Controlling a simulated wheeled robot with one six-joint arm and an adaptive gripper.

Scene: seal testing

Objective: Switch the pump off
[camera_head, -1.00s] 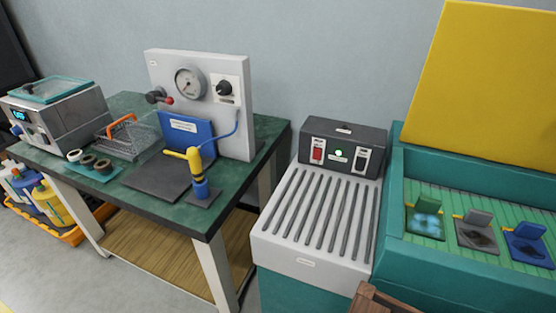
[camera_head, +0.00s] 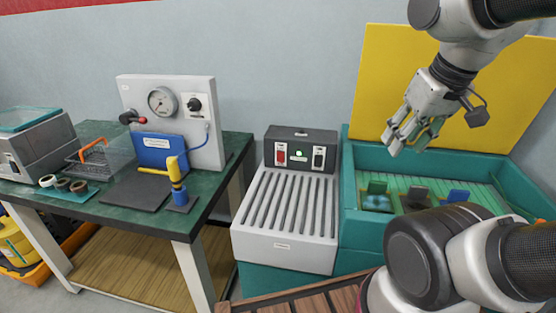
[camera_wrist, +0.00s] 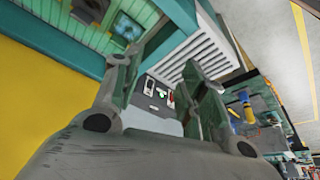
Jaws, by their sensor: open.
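A dark control box (camera_head: 301,148) stands at the back of a light grey ribbed unit (camera_head: 284,222). I take this to be the pump. Its front has a red switch (camera_head: 281,157) on the left, a small lit green lamp (camera_head: 299,153) in the middle and a black-and-white switch (camera_head: 319,158) on the right. The wrist view shows the dark box (camera_wrist: 158,97) between my fingers, with its switches small. My gripper (camera_head: 404,140) is open and empty, above and right of the box, over the teal bin. Its fingers also show apart in the wrist view (camera_wrist: 162,68).
The teal bin (camera_head: 349,185) with a raised yellow lid (camera_head: 385,90) stands right of the pump and holds small coloured clips. A green-topped table (camera_head: 215,185) at left carries a gauge panel (camera_head: 170,115) and a yellow-handled tool (camera_head: 176,178). Space above the ribbed top is clear.

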